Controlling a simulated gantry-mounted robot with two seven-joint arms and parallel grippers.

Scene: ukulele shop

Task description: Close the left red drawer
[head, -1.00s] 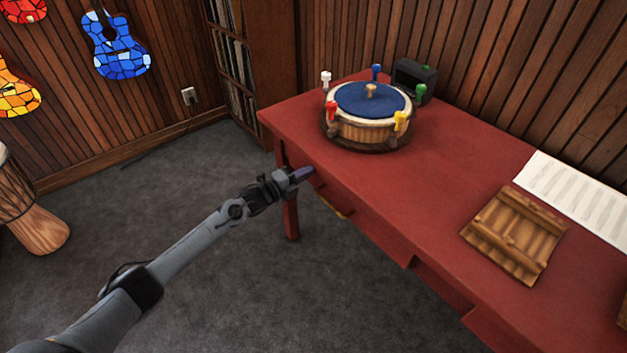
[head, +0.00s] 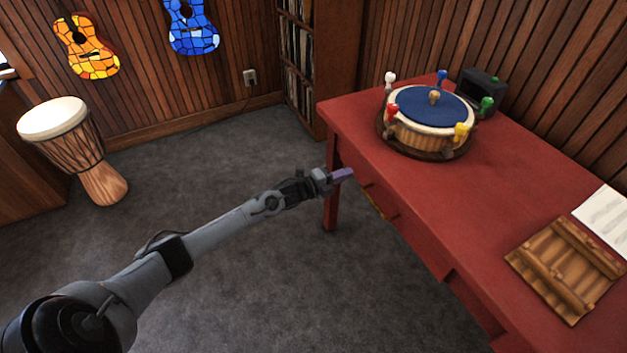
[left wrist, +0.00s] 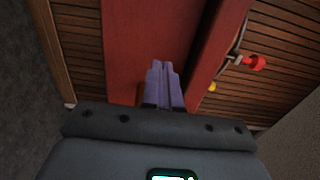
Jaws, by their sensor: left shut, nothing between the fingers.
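The red table (head: 432,205) stands at the right of the head view. Its left red drawer (head: 402,222), with a gold handle (head: 380,212), is in the front side below the tabletop. How far it stands open is hard to tell from here. My left gripper (head: 343,174) is shut and empty, its purple fingers beside the table's near left corner, left of the handle. In the left wrist view the shut fingers (left wrist: 162,70) point at a broad red surface; contact cannot be judged. My right gripper is not in view.
A round drum-like piece with coloured pegs (head: 432,130) sits on the table near a dark box (head: 484,92). A wooden tray (head: 566,268) and a paper sheet (head: 605,222) lie farther right. A djembe (head: 88,160) stands left. The grey floor (head: 270,290) before the table is clear.

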